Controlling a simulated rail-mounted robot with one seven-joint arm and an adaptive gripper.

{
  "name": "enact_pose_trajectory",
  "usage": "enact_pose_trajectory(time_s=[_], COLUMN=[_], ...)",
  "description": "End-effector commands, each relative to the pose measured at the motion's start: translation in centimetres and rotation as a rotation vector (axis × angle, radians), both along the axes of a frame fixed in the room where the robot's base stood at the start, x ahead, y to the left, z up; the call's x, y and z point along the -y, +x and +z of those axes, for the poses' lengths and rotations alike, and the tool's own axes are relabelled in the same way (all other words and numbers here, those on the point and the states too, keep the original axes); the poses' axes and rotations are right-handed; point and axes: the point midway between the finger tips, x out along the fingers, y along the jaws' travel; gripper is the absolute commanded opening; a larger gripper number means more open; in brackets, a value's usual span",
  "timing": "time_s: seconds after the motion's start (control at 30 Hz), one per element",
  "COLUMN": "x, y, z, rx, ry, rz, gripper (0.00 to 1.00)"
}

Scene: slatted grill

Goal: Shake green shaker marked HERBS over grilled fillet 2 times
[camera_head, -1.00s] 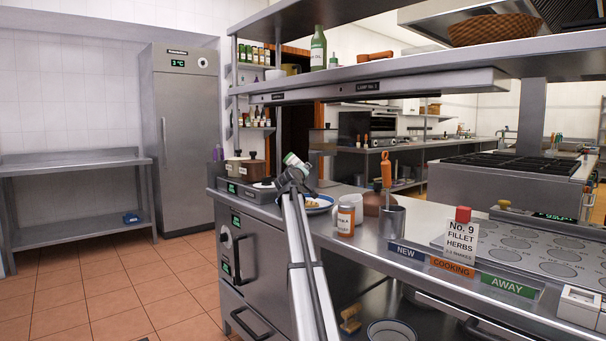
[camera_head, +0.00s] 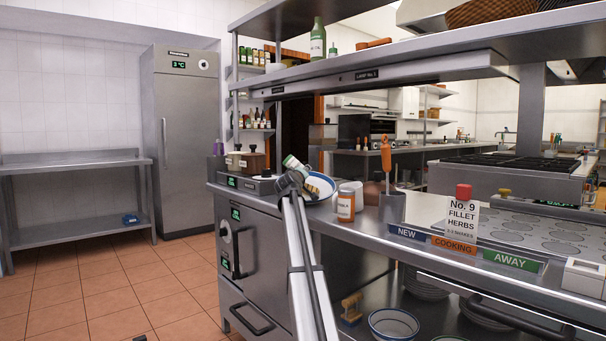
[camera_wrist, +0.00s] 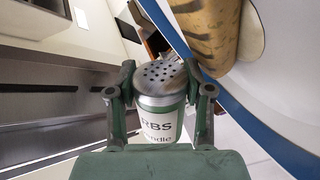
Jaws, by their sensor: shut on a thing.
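The green herbs shaker (camera_wrist: 158,124) has a perforated metal lid and a white label, partly readable as "RBS". My gripper (camera_wrist: 160,108) is shut on it, one finger on each side. In the head view the shaker (camera_head: 292,162) is tilted at the end of my arm, at my gripper (camera_head: 290,175). The blue-rimmed white plate (camera_head: 322,184) is right beside my gripper and looks tipped up. The browned fillet (camera_head: 311,190) is on it, partly hidden by my gripper. In the wrist view the fillet (camera_wrist: 208,35) and plate (camera_wrist: 262,75) are very close to the shaker's right; contact is unclear.
An orange-labelled jar (camera_head: 346,206), a white bowl (camera_head: 352,190) and a metal utensil holder (camera_head: 392,207) stand right of the plate. A ticket (camera_head: 463,222) reads "No. 9 FILLET HERBS". A lamp shelf (camera_head: 400,75) hangs above the counter.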

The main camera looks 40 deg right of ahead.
Motion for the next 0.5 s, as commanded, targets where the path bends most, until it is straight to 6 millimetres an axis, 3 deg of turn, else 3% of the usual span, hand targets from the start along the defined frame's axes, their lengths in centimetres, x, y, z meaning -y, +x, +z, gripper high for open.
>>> enact_pose_trajectory(time_s=[0.03, 0.07, 0.5], x=[0.2, 0.2, 0.2], y=[0.2, 0.2, 0.2], z=[-2.1, -1.9, 4.2], rx=[-0.003, -0.003, -0.002], ry=[0.036, 0.036, 0.031], rz=[-0.003, -0.003, -0.003], gripper=[0.14, 0.14, 0.15])
